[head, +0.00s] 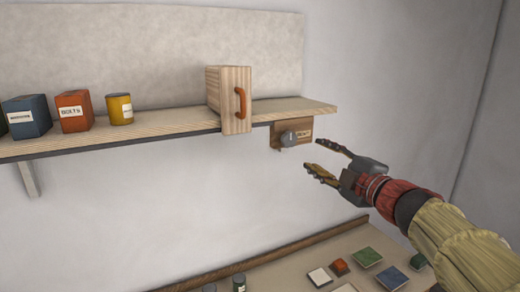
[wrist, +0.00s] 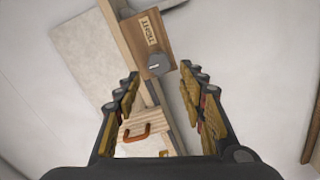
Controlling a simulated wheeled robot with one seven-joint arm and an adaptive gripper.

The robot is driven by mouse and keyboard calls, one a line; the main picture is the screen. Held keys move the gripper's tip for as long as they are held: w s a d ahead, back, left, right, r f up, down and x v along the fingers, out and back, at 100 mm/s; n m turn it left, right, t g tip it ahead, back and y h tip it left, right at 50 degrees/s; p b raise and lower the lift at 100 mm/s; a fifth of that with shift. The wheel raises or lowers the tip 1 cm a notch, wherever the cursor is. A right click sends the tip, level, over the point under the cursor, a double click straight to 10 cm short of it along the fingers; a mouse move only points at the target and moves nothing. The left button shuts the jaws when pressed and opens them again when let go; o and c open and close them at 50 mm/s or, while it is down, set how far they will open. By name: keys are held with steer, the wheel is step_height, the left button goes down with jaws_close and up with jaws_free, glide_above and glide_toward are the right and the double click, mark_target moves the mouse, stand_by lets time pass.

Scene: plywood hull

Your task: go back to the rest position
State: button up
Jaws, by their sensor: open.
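The knob's label is too small to read surely. My arm reaches in from the lower right.
The wooden shelf (head: 165,127) carries a wooden cabinet with an orange handle (head: 236,99), a yellow tin (head: 120,109), a red tin marked BOLTS (head: 74,111) and a blue tin (head: 27,117). Below, a bench (head: 290,265) holds several coloured tiles (head: 366,257). The wall between is clear.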

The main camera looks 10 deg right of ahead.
steer(key=d+f+m+g+h, duration=0.1)
steer(key=d+f+m+h, duration=0.5)
steer(key=d, duration=0.5)
steer(key=s+d+f+m+g+h+b, duration=0.2)
steer(key=s+d+f+m+g+h, duration=0.25)
steer(key=s+f+m, duration=0.55)
steer(key=s+a+f+m+g+y+b, duration=0.2)
steer(key=s+a+f+g, duration=0.4)
steer(key=s+f, duration=0.6)
steer(key=s+a+f+y+b, duration=0.1)
steer(key=s+a+f+b, duration=0.1)
steer(key=s+a+f, duration=0.2)
steer(key=s+a+f+y+b, duration=0.2)
steer(key=s+a+f+b, duration=0.1)
steer(key=a, duration=0.7)
steer(key=shift+s+f, duration=0.35)
steer(key=shift+f, duration=0.45)
